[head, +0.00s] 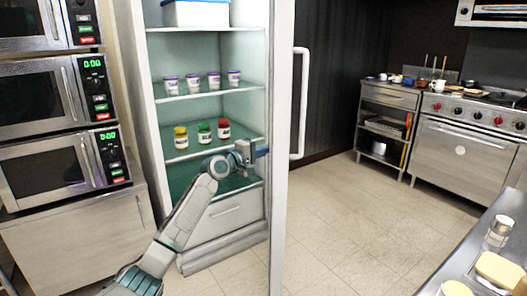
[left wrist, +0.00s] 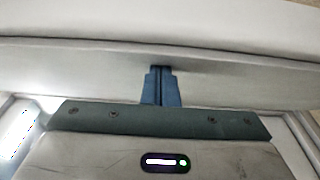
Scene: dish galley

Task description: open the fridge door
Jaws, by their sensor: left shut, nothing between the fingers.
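The fridge (head: 215,122) stands open in the head view, with its shelves in plain sight. Its door (head: 281,140) is swung out and seen nearly edge-on. The white bar handle (head: 300,105) is on the door's right, outer side. My left gripper (head: 262,151) is on the inner side of the door, in front of the shelves, with its blue fingertips at or very near the inner face. In the left wrist view the fingers (left wrist: 161,87) are shut and empty, pointing at a pale panel (left wrist: 240,72). Contact cannot be told. My right gripper is not in view.
Purple-lidded cups (head: 202,84) and coloured jars (head: 203,134) stand on the fridge shelves. Stacked microwaves (head: 50,165) are close on the left. A counter (head: 470,245) with jars is at the lower right. The tiled floor (head: 350,215) right of the door is clear.

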